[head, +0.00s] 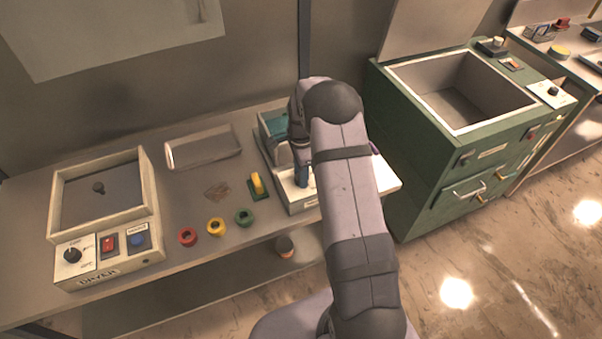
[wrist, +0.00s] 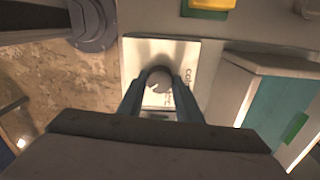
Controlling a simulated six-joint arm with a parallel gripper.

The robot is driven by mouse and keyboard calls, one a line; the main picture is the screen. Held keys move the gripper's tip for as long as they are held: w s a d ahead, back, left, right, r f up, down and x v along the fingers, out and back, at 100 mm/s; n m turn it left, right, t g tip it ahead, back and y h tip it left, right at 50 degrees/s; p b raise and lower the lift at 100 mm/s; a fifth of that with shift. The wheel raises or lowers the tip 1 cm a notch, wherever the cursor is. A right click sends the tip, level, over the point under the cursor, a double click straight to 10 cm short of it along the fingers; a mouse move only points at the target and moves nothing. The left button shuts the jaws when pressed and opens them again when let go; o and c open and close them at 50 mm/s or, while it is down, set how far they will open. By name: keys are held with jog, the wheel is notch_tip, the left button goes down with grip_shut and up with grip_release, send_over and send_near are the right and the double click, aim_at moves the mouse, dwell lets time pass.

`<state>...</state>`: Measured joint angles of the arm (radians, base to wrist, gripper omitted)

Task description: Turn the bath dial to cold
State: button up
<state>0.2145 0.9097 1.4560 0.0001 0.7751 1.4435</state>
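The bath (head: 268,165) is a pale box with a teal inside, on the bench behind my arm in the head view. Its dial (wrist: 159,80) is a round grey knob on a white plate (wrist: 134,52) in the wrist view. The word "cold" is printed on the plate to the right of the knob; the other lettering is hidden or too small to read. My gripper (wrist: 160,85) has one blue finger on each side of the knob, close against it, and looks shut on it. In the head view my gripper (head: 302,178) is at the bath's front, and the dial is hidden.
A dryer (head: 150,205) with a knob and buttons stands on the left. Between it and the bath are a tray (head: 203,160), a yellow switch (head: 257,184) and red, yellow and green rings (head: 216,227). A green cabinet (head: 410,150) with an open top stands to the right.

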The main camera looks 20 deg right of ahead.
jog(key=shift+c, duration=1.2)
